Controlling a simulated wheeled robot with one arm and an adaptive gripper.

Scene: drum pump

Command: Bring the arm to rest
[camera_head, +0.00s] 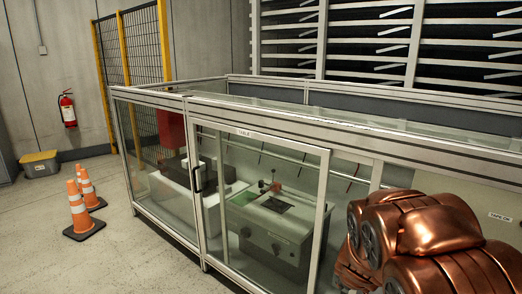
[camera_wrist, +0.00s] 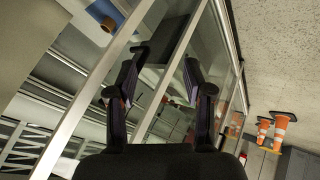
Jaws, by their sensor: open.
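My gripper (camera_wrist: 160,73) shows in the wrist view with its two dark fingers spread apart. I see nothing held between them. Behind the fingers are a metal frame bar and glass panels of the enclosure. How far the fingers are from the glass, I cannot tell. In the head view my copper-coloured arm (camera_head: 435,240) is folded at the lower right, in front of the enclosure. The gripper itself does not show in the head view.
A glass enclosure (camera_head: 160,96) with a closed, handled door holds a grey machine (camera_head: 272,222). Orange cones (camera_head: 77,208) stand on open floor at the left.

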